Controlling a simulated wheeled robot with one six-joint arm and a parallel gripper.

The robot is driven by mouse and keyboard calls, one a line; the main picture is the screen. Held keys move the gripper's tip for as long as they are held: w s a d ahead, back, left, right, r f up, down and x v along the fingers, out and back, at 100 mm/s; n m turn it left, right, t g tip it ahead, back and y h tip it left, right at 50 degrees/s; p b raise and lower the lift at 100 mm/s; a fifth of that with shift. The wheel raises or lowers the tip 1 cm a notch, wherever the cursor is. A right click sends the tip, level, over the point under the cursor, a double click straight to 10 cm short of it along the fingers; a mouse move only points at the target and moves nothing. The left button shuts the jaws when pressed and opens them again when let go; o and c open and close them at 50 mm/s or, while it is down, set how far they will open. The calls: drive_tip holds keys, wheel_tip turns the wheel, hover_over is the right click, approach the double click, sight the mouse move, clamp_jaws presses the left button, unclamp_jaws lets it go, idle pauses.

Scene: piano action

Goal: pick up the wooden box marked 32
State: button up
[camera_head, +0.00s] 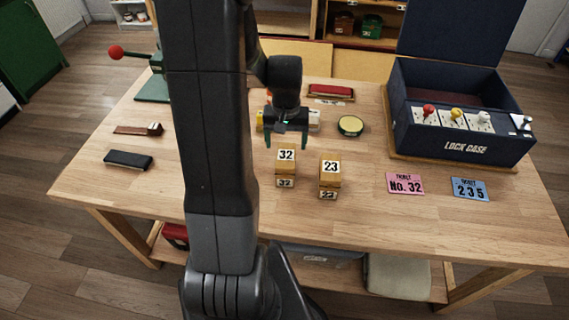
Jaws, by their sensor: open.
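The wooden box marked 32 (286,168) stands on the table (360,215), with a white number label on its top and another on its front. A similar wooden box marked 23 (330,179) stands to its right, with a gap between them. My gripper (287,143) points down just behind and above the box marked 32 in the picture. Its two fingers are apart, with nothing between them. How high it is above the table is hard to tell.
A dark blue lock case (458,147) with an open lid fills the back right. A pink ticket (405,184) and a blue ticket (469,189) lie before it. A round tin (350,126) and red object (331,91) lie behind. A black block (128,160) lies left. The front is clear.

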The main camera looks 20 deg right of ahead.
sight(286, 155)
drive_tip(key=shift+s+f+p, duration=0.2)
drive_tip(key=shift+f+p, duration=0.3)
drive_tip(key=shift+f, duration=2.55)
drive_tip(key=c, duration=1.2)
drive_tip(key=shift+r, duration=0.15)
